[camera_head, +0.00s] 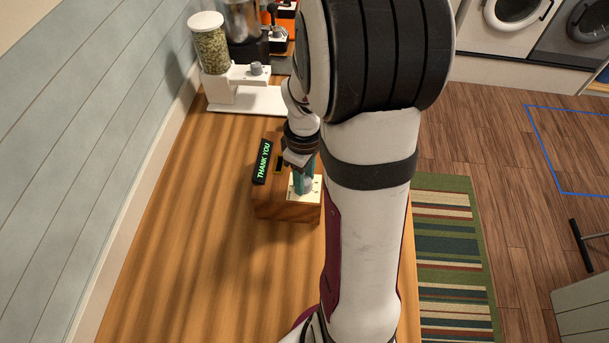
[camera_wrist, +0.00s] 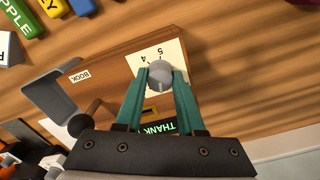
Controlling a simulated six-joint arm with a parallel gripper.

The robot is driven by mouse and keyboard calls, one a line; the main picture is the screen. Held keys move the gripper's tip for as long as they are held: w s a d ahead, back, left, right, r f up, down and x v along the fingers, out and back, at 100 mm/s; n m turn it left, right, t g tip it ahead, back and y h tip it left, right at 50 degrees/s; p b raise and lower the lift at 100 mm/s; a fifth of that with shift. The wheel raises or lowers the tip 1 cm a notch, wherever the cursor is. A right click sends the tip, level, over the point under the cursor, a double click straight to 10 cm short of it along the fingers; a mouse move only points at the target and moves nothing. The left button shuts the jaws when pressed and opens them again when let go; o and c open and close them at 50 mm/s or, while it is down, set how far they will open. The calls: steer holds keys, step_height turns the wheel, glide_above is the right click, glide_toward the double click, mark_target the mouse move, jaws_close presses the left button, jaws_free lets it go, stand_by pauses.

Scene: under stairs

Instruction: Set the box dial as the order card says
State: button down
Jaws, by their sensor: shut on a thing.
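The wooden box (camera_head: 285,211) stands on the counter, with a cream dial plate (camera_head: 316,187) on its top. In the wrist view the plate (camera_wrist: 172,54) shows the numbers 4 and 5; my fingers cover other parts. The round grey dial (camera_wrist: 159,75) sits between the teal fingertips of my gripper (camera_wrist: 160,80), which is shut on it. I cannot tell clearly which number the dial points at. My gripper (camera_head: 304,182) comes down on the box from above in the head view. A dark display (camera_head: 262,161) on the box reads THANK YOU in green. I cannot make out an order card.
A grain dispenser (camera_head: 210,45) and other machines stand at the far end of the counter. In the wrist view a label (camera_wrist: 80,76) reads BOOK, beside a grey bracket (camera_wrist: 52,98). Coloured lettered blocks (camera_wrist: 15,20) lie nearby. The near counter is clear.

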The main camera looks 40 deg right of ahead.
steer(key=m, duration=0.4)
steer(key=shift+m, duration=0.3)
steer(key=m, duration=0.4)
steer(key=shift+m, duration=0.3)
steer(key=m, duration=0.4)
steer(key=shift+m, duration=2.1)
steer(key=c, duration=0.5)
jaws_free()
